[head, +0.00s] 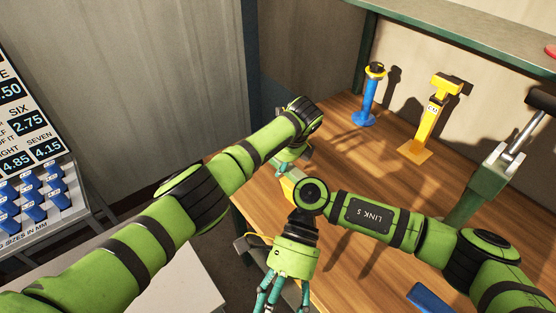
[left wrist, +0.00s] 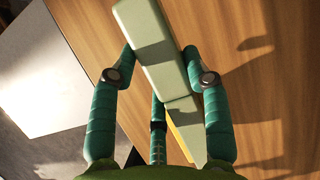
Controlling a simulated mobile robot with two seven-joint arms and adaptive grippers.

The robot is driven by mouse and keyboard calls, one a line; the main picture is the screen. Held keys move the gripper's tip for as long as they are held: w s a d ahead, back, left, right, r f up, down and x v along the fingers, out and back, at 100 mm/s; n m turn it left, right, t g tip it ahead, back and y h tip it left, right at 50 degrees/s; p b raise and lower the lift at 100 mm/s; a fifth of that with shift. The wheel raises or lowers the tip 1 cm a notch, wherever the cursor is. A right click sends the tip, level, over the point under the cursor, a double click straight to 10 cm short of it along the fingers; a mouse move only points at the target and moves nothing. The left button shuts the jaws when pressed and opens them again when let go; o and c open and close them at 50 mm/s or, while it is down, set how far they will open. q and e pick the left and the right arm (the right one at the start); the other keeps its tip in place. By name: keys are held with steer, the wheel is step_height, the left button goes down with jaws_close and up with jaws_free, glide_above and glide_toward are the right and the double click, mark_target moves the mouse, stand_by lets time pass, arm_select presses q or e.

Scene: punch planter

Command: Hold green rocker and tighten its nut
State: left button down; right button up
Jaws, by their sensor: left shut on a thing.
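The green rocker (left wrist: 152,45) is a long pale green bar in the left wrist view. My left gripper (left wrist: 160,72) has teal fingers on both sides of it and is shut on it. In the head view my left gripper (head: 283,162) is over the left edge of the bench, mostly hidden by its own wrist. A yellow part (left wrist: 180,140) shows under the bar. My right gripper (head: 283,298) hangs at the bottom of the head view, apart from the rocker. Its fingertips are cut off by the frame edge. I cannot make out the nut.
A wooden bench (head: 335,150) carries a blue post with a yellow top (head: 369,97), a yellow stand (head: 428,120) and a green press with a grey lever (head: 495,165). A blue piece (head: 430,298) lies at lower right. A rack of blue blocks (head: 35,195) stands left.

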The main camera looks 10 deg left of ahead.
steer(key=w+d+r+t+h, duration=0.1)
steer(key=w+d+t, duration=0.3)
steer(key=w, duration=0.4)
steer(key=w+d+r+m+t+h, duration=0.1)
steer(key=w+d+r+t, duration=0.3)
steer(key=w, duration=0.4)
steer(key=w+d+r+m+t+h, duration=0.1)
steer(key=w+d+r+t, duration=0.2)
steer(key=w, duration=0.6)
steer(key=shift+w+d+r+t, duration=0.1)
steer(key=shift+d+r+t, duration=0.1)
steer(key=shift+d+t, duration=0.35)
steer(key=shift+f, duration=3.8)
steer(key=n, duration=1.1)
steer(key=c, duration=1.3)
